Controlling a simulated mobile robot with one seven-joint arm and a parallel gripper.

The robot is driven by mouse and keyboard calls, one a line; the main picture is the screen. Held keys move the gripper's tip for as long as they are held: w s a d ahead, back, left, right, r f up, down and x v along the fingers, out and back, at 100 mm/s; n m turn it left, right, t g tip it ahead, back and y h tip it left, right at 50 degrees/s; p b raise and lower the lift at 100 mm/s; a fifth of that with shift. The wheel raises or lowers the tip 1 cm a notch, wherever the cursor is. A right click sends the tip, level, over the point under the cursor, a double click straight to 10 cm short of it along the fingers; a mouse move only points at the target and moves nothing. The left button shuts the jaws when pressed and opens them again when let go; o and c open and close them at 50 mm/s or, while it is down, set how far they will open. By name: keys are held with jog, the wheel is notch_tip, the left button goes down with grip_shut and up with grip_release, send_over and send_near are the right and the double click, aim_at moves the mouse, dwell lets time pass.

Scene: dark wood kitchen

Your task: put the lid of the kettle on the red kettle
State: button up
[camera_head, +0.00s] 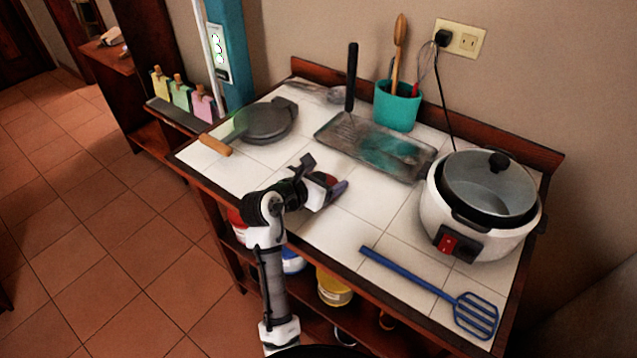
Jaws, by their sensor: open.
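My gripper (325,174) is open above the white tiled counter, near its front edge. A small red patch shows at the fingers; I cannot tell if it is part of the gripper or a thing behind it. I cannot make out a whole red kettle. A red object (238,224) is partly hidden behind my arm on the shelf below the counter; I cannot tell what it is. No separate kettle lid can be made out.
The white cooker (440,215) fills the counter's right end. A blue slotted spatula (410,272) lies in front of it. A dark tray (345,135), teal utensil pot (397,108) and dark round pan (266,122) stand behind.

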jog(key=shift+f, duration=0.1)
jog(key=c, duration=1.6)
